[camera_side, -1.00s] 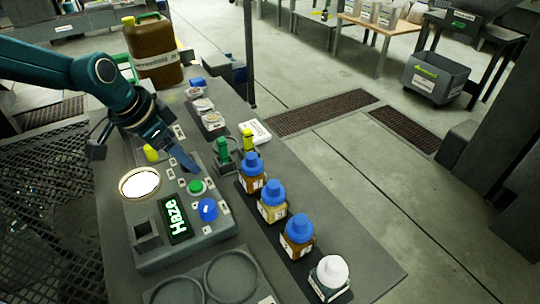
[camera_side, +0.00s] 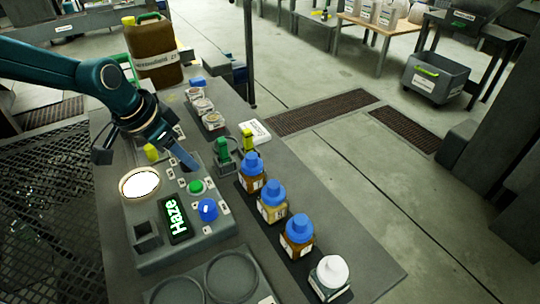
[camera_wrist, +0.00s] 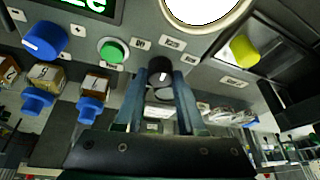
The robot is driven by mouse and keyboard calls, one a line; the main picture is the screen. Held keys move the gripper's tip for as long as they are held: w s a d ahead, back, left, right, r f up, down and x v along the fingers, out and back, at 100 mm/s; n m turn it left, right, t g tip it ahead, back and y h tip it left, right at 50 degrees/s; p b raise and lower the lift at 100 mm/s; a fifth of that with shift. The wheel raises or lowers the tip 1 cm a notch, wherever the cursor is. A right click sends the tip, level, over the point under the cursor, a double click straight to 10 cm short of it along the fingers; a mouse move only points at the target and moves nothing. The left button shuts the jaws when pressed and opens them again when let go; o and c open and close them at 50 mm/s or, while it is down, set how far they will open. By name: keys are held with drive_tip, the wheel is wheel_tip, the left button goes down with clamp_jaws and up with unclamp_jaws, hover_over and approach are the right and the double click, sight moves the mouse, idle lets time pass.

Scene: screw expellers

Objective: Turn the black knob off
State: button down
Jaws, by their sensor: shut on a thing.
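The black knob (camera_wrist: 159,70) is on the front of the grey control panel (camera_side: 185,250), with a pale mark on its face. In the wrist view it sits between the two blue fingers of my gripper (camera_wrist: 161,72), which is shut on it. In the side view my gripper (camera_side: 186,160) reaches down to the panel and hides the knob. Small labels (camera_wrist: 172,43) lie on the panel beside the knob; their text is too small to read.
Near my gripper are a green button (camera_side: 197,186), a blue knob (camera_side: 208,210), a yellow knob (camera_side: 151,152) and a bright round light (camera_side: 140,184). The display (camera_side: 175,218) reads "Haze". Blue-capped bottles (camera_side: 272,200) stand to the right.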

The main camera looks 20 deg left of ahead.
drive_tip(key=n+y, duration=0.1)
drive_tip(key=n, duration=0.2)
drive_tip(key=n+y, duration=0.1)
drive_tip(key=n, duration=0.1)
drive_tip(key=shift+d+n, duration=0.2)
drive_tip(key=shift+n, duration=0.2)
drive_tip(key=n+y, duration=0.2)
drive_tip(key=n, duration=0.3)
idle(0.4)
drive_tip(key=c, duration=0.5)
unclamp_jaws()
drive_tip(key=shift+v, duration=2.55)
drive_tip(key=shift+w+d, duration=0.1)
